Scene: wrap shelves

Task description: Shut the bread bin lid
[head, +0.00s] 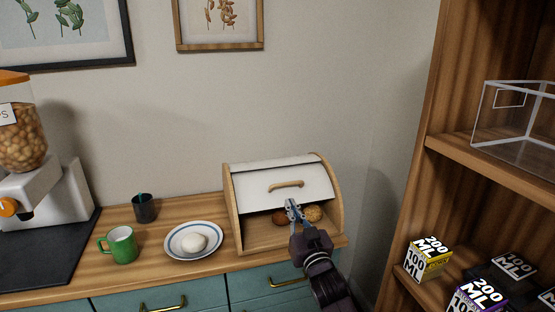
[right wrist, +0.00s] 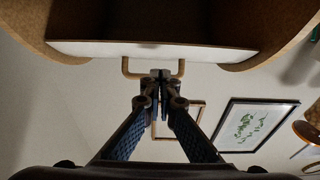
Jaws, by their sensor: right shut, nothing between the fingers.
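The wooden bread bin (head: 234,232) stands on the counter at the right end. Its white lid (head: 270,178) is partly open: it covers the upper front, and a gap below it shows bread rolls (head: 313,213) inside. A wooden handle (head: 286,185) sits on the lid, and it also shows in the right wrist view (right wrist: 130,73). My right gripper (head: 291,204) is shut and empty, in front of the bin, its tips just below the handle in the head view. In the right wrist view its tips (right wrist: 160,74) overlap the handle; I cannot tell whether they touch. My left gripper is not in view.
A plate (head: 175,251) with a white bun, a green mug (head: 121,245) and a dark cup (head: 144,208) stand left of the bin. A wooden shelf unit (head: 445,140) with boxes rises at the right. A nut dispenser (head: 25,140) is at the far left.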

